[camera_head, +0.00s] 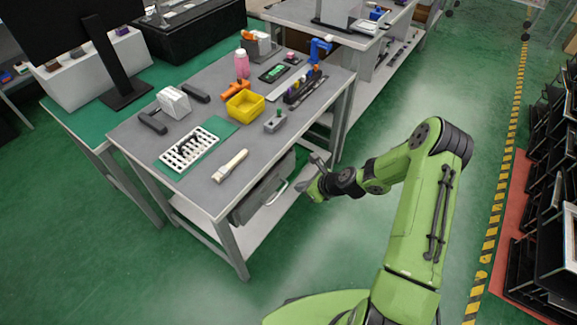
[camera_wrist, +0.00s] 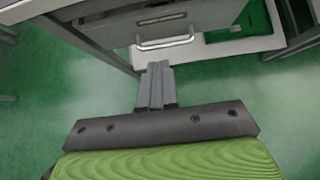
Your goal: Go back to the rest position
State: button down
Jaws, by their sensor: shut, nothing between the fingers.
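My green arm reaches left from my base in the head view, and my gripper (camera_head: 318,165) hangs beside the right edge of the grey workbench (camera_head: 203,191), above the green floor. In the wrist view my gripper (camera_wrist: 157,70) shows its two grey fingers together, with nothing between them. The fingertips point toward the silver handle (camera_wrist: 165,43) of the grey drawer (camera_wrist: 160,26) under the bench. In that view they overlap the area just below the handle; I cannot tell whether they touch it. The drawer handle (camera_head: 278,191) also shows in the head view.
The bench holds a yellow bin (camera_head: 244,105), a white rack (camera_head: 188,149), a pink bottle (camera_head: 241,64) and a small grey lever box (camera_head: 275,121). A dark shelf rack (camera_head: 545,215) stands at the right.

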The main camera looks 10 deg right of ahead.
jog(key=shift+w+f, duration=0.1)
jog(key=shift+f, duration=0.05)
jog(key=s+r+n+g+h+p, duration=0.15)
jog(key=s+r+n, duration=0.5)
jog(key=r, duration=0.65)
jog(key=s+r+n+g+h+p, duration=0.1)
jog(key=s+r+n+h+p, duration=0.15)
jog(key=r+n, duration=0.9)
jog(key=s+d+r+n+t+h, duration=0.1)
jog(key=s+r+n, duration=0.3)
jog(key=s+r, duration=0.3)
jog(key=s+d+r+n+h+p, duration=0.1)
jog(key=s+r+n, duration=0.4)
jog(key=s, duration=0.8)
notch_tip(320, 180, up, 2)
jog(key=shift+s+r+t, duration=0.1)
jog(key=shift+s+t, duration=0.05)
jog(key=shift+t, duration=0.2)
